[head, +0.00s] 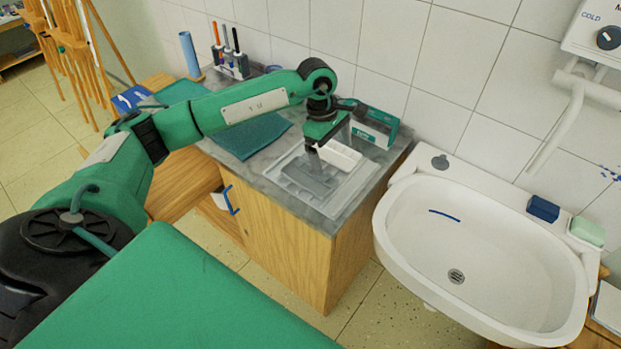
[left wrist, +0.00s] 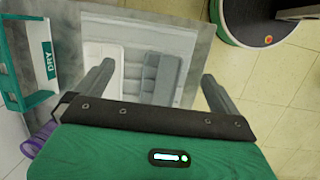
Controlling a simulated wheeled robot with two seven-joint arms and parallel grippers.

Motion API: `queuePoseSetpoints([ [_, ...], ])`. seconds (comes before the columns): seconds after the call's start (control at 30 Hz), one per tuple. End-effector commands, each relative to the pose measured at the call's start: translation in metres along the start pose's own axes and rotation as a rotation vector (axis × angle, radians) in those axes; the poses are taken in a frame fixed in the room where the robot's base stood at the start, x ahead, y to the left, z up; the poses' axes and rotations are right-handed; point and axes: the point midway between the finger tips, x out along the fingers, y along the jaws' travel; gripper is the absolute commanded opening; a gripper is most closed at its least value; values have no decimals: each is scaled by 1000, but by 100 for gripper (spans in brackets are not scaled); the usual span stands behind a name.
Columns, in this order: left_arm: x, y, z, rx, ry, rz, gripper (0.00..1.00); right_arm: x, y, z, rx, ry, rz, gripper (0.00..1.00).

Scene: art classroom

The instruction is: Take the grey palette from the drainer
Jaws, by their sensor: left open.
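The grey palette (head: 308,181) lies in the pale drainer (head: 345,203) on the grey counter, beside a white palette (head: 341,155). In the left wrist view the grey palette (left wrist: 163,76) shows as a long slab with wells, to the right of the white palette (left wrist: 103,68); the drainer (left wrist: 140,24) surrounds both. My left gripper (head: 319,147) is above the drainer, pointing down, partly hiding the palettes. In the left wrist view my left gripper (left wrist: 155,82) has its fingers wide apart with nothing held; the palettes appear below, between them. My right gripper is not in view.
A green-and-white holder marked DRY (left wrist: 47,60) stands behind the drainer; it also shows in the head view (head: 371,123). A dark green cloth (head: 250,137) lies left of the drainer. A white sink (head: 480,245) is at the right. Tiled wall stands behind.

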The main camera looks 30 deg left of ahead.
Motion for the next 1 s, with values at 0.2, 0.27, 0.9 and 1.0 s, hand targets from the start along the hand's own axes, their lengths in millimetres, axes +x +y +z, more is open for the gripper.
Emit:
queuePoseSetpoints([
  [0.2,-31,-2,-58,3,215,-54,100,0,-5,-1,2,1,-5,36],
  [0.27,-30,-3,-62,2,230,-62,100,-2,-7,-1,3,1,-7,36],
  [0.9,53,-9,-82,1,230,-62,100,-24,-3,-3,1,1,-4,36],
  [1.0,64,-11,-85,1,229,-66,100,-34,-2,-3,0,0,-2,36],
])
